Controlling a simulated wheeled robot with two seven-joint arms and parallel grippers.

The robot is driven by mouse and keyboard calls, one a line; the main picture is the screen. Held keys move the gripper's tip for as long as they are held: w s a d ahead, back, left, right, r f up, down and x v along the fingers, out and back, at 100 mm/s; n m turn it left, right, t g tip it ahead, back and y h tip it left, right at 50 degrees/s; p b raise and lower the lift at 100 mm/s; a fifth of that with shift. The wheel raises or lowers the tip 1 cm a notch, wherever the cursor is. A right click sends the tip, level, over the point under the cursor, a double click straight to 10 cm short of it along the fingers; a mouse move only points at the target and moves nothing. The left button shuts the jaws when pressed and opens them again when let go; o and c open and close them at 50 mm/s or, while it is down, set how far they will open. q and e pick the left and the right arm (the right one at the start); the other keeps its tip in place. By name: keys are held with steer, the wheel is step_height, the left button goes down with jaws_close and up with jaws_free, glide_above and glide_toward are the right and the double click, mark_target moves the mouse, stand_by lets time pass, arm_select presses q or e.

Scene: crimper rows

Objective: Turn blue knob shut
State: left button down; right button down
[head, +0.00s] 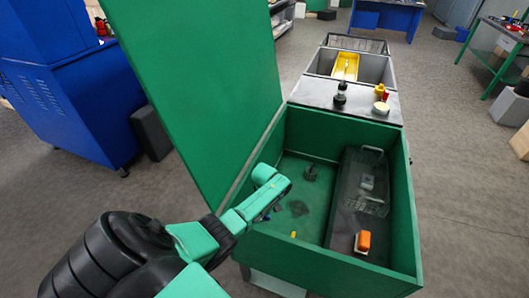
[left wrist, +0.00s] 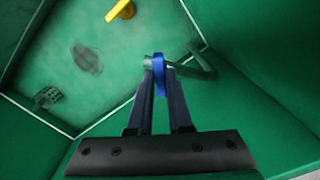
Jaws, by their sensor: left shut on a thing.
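The blue knob (left wrist: 159,68) stands upright as a narrow blue piece between the tips of my left gripper (left wrist: 158,84) in the left wrist view. The gripper's two dark fingers are closed on it from both sides. A grey-green pipe (left wrist: 200,66) runs beside and behind the knob. In the head view my left arm reaches into the open green box (head: 258,246) at its left side. Small blue bits show beneath the arm there; the arm hides most of the gripper and knob. My right gripper is not in view.
A yellow knob (left wrist: 121,9) lies ahead of the gripper. The box's raised green lid (head: 205,80) stands left of the arm. Inside are a dark tray (head: 345,222) and an orange-and-white object (head: 363,241). A grey bench with a yellow bin (head: 345,66) stands behind.

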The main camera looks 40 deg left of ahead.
arm_select(q)
steer(key=m+p, duration=0.1)
steer(key=m, duration=0.4)
steer(key=shift+r+m, duration=0.1)
steer(key=shift+m, duration=0.3)
steer(key=m+p, duration=0.1)
steer(key=m, duration=0.4)
steer(key=shift+m, duration=0.3)
steer(key=c, duration=0.8)
jaws_free()
steer(key=shift+c, duration=0.2)
step_height(320, 180, up, 6)
steer(key=p, duration=0.3)
steer(key=shift+w, duration=0.1)
step_height(320, 180, up, 8)
steer(key=shift+r+p, duration=0.2)
steer(key=shift+p, duration=0.15)
